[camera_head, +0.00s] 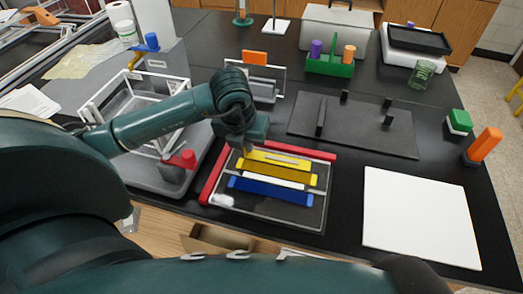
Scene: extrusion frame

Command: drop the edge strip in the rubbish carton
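My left gripper (246,150) points down at the far left end of a yellow strip (276,170). The hand hides its fingertips, so I cannot tell whether they touch or grip anything. A blue strip (268,192) and a pale strip (275,182) lie beside the yellow one on a dark panel with red edging (214,178). I cannot tell which of these strips is the edge strip. A brown open carton (208,240), perhaps the rubbish carton, shows in part below the table's front edge. My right gripper is not in view.
A white board (420,215) lies at the right. A dark plate with upright pegs (352,128) lies behind the panel. A green caddy (330,65) stands at the back.

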